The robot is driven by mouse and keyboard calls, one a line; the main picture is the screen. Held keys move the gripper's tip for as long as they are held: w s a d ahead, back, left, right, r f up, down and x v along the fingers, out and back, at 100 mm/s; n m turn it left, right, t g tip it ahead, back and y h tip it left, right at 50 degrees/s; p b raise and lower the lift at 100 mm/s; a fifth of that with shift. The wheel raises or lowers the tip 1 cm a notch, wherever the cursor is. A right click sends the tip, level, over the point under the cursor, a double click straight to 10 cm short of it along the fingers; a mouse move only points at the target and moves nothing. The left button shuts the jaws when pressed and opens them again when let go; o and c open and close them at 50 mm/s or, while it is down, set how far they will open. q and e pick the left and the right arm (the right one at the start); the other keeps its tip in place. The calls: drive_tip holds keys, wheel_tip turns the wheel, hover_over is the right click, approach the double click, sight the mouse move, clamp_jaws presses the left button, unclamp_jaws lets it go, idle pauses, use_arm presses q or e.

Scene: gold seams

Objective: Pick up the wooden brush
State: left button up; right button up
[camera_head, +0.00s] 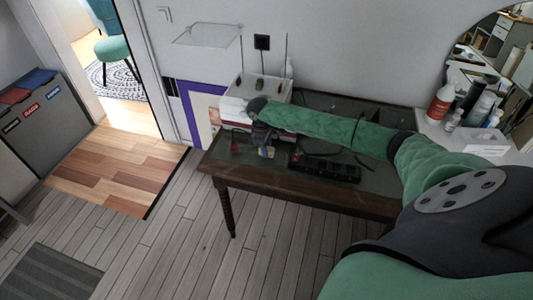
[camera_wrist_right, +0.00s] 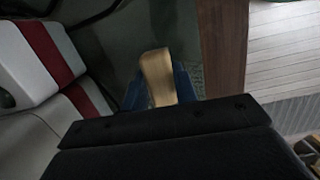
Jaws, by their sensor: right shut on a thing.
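The wooden brush (camera_wrist_right: 157,72) shows in the right wrist view as a pale tan, rounded wooden piece. It stands between the blue fingertips of my right gripper (camera_wrist_right: 160,90), which is shut on it. In the head view my right arm, in a green sleeve, reaches left over the dark table (camera_head: 270,178), and the right gripper (camera_head: 265,150) is low at the table's left part. The brush is too small to make out surely there. The brush's lower part is hidden by the gripper body in the wrist view. My left gripper is not in view.
A white and dark red stack (camera_wrist_right: 40,60) lies close beside the gripper. A black power strip or keyboard-like object (camera_head: 325,168) lies on the table to the right. A white router (camera_head: 262,88) stands behind. Bottles (camera_head: 440,103) stand at the right. Floor in front is clear.

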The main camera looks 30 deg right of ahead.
drive_tip(key=shift+r+b, duration=0.3)
drive_tip(key=shift+r, duration=0.35)
use_arm(q)
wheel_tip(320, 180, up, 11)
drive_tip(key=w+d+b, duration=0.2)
drive_tip(key=b, duration=0.1)
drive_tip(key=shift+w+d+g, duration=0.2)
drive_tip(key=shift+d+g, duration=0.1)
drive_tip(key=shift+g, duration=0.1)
use_arm(e)
drive_tip(key=s+r, duration=0.7)
drive_tip(key=s, duration=0.4)
drive_tip(key=shift+s+d+r, duration=0.25)
drive_tip(key=shift+s+r, duration=0.05)
drive_tip(key=shift+s, duration=0.05)
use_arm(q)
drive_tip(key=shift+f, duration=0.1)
